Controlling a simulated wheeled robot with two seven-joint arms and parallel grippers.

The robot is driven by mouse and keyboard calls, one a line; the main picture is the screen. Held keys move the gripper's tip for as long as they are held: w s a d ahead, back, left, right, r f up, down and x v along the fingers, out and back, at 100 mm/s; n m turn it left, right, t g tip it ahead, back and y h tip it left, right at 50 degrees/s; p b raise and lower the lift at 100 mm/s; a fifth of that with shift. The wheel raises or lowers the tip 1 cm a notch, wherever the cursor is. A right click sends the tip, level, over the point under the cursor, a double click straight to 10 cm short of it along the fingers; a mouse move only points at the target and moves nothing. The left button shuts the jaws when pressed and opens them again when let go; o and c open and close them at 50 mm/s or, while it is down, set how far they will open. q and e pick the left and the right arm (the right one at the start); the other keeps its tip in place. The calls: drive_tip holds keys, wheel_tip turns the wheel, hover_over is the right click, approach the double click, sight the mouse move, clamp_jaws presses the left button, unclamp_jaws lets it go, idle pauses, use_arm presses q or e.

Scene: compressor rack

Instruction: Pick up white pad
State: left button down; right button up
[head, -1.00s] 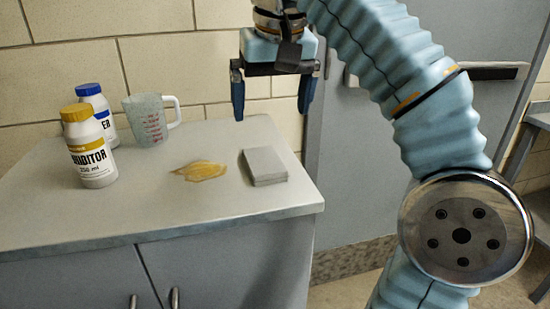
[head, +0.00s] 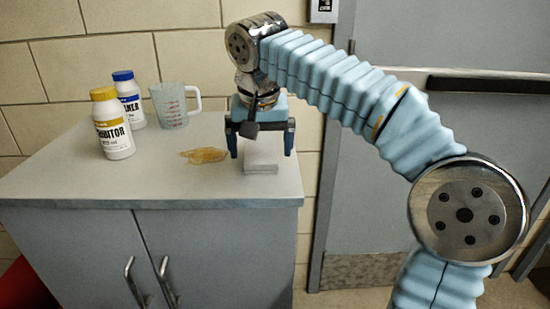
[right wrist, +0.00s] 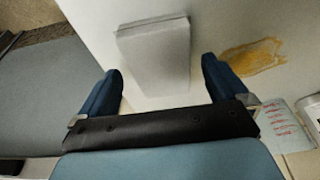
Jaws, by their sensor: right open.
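The white pad (head: 261,160) is a pale grey-white block lying flat near the right end of the counter top. In the right wrist view the pad (right wrist: 154,55) lies ahead of and between the fingertips. My right gripper (head: 261,150) points down over the pad with its jaws open. In the right wrist view the open blue fingers of the right gripper (right wrist: 161,80) stand apart, with nothing between them but counter and the pad's near end. Contact with the pad is not visible. My left gripper is in no view.
A yellow-brown spill (head: 205,155) lies left of the pad. A measuring cup (head: 170,106), a yellow-capped bottle (head: 113,125) and a blue-capped bottle (head: 130,98) stand further left. The counter's front (head: 100,193) is clear. A tiled wall (head: 120,50) is behind, and a grey door (head: 430,140) is to the right.

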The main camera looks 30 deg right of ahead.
drive_tip(key=shift+w+f, duration=0.15)
drive_tip(key=shift+f, duration=0.1)
drive_tip(key=c, duration=1.1)
drive_tip(key=shift+r, duration=0.15)
